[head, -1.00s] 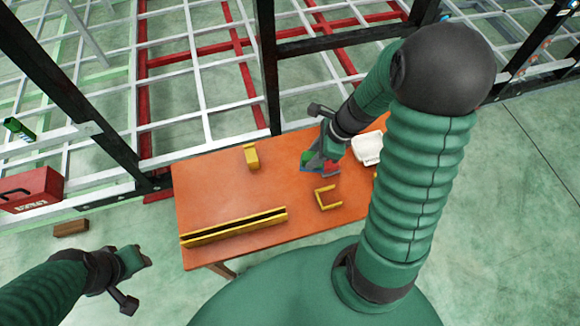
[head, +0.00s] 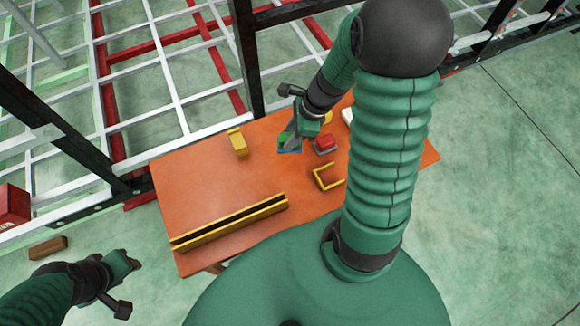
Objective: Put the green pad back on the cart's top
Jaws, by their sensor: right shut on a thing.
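The green pad (head: 284,148) is a small flat piece with a bluish edge. My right gripper (head: 290,144) is shut on it, over the back part of the cart's orange top (head: 215,182). The gripper hides part of the pad, and I cannot tell whether the pad touches the top or hangs just above it. My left gripper (head: 128,262) is low at the left, off the cart and over the floor. Its fingers are too small and dark to show whether it is open.
On the cart's top are a red block (head: 325,143) just right of the pad, a yellow block (head: 237,142), a yellow bracket (head: 328,176) and a long yellow channel (head: 230,224). A white item (head: 347,115) is partly hidden by my arm. The chassis frame (head: 245,60) stands behind.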

